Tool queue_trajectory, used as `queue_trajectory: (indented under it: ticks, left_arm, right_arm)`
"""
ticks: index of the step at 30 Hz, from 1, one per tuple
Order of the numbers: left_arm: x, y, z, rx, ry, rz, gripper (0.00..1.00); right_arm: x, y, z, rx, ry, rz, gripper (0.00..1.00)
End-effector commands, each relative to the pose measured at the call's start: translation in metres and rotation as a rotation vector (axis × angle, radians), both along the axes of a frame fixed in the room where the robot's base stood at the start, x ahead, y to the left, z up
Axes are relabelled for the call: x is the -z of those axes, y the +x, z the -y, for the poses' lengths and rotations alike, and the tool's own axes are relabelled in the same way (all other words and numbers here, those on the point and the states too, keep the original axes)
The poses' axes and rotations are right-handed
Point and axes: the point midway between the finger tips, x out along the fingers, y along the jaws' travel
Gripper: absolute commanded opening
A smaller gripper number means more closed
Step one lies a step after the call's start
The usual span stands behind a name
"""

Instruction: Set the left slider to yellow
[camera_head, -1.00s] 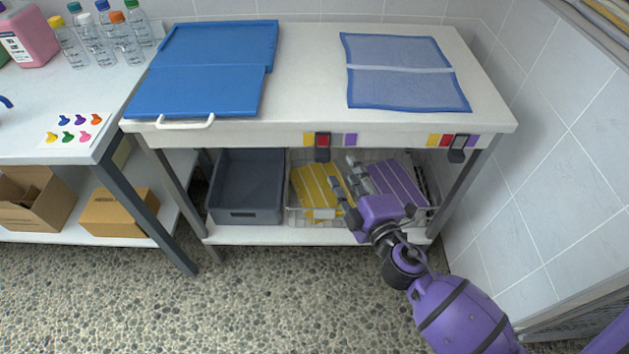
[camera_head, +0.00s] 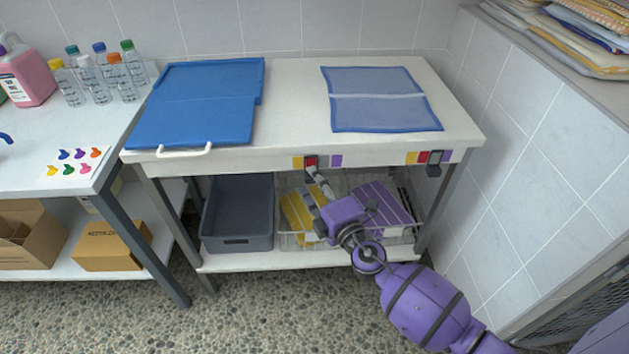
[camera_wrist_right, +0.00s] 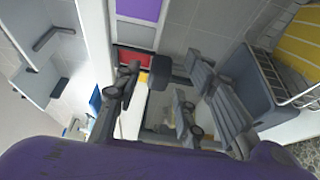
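The left slider (camera_head: 311,170) is a dark tab on the front edge of the table, standing at the red patch. The yellow patch (camera_head: 298,163) is just left of it and the purple patch (camera_head: 336,160) is to its right. My right gripper (camera_head: 317,180) reaches up from below, its fingertips close under the tab. In the right wrist view the fingers of my right gripper (camera_wrist_right: 155,95) are apart, with the dark slider tab (camera_wrist_right: 160,71) near the tips beside the red patch (camera_wrist_right: 135,59). Contact cannot be told. My left gripper is not in view.
The right slider (camera_head: 434,168) sits between its red and purple patches. Below are a grey bin (camera_head: 238,215) and a wire basket (camera_head: 296,240) with yellow and purple towels. A blue folded board (camera_head: 195,105) and a blue-edged mesh cloth (camera_head: 385,115) lie on top.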

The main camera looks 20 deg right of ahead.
Motion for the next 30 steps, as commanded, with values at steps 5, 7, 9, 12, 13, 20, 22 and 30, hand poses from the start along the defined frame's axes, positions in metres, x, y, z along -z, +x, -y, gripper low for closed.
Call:
queue_trajectory:
  ticks: [5, 7, 9, 12, 13, 20, 22, 30]
  left_arm:
    - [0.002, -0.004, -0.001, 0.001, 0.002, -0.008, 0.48]
    - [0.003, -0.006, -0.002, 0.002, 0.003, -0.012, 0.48]
    - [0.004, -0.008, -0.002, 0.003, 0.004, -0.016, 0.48]
    - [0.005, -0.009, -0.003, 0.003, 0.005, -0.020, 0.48]
    - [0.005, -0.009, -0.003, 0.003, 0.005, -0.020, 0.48]
    - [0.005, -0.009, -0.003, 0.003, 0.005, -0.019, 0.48]
    - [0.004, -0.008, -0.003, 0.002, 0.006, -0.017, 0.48]
    - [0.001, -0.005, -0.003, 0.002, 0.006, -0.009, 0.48]
  right_arm:
    - [0.000, 0.006, -0.001, 0.000, 0.001, 0.000, 0.38]
    - [0.000, 0.006, -0.001, 0.000, 0.001, 0.000, 0.38]
    - [0.000, 0.006, -0.001, 0.000, 0.001, 0.000, 0.38]
    - [0.000, 0.005, -0.001, 0.000, 0.001, 0.000, 0.28]
    - [0.000, 0.005, -0.001, 0.000, 0.001, 0.000, 0.24]
    - [0.000, 0.005, -0.001, 0.000, 0.000, 0.000, 0.00]
    - [0.000, 0.005, -0.001, 0.000, 0.000, 0.000, 0.00]
    - [0.000, 0.009, -0.014, 0.000, 0.003, 0.001, 0.00]
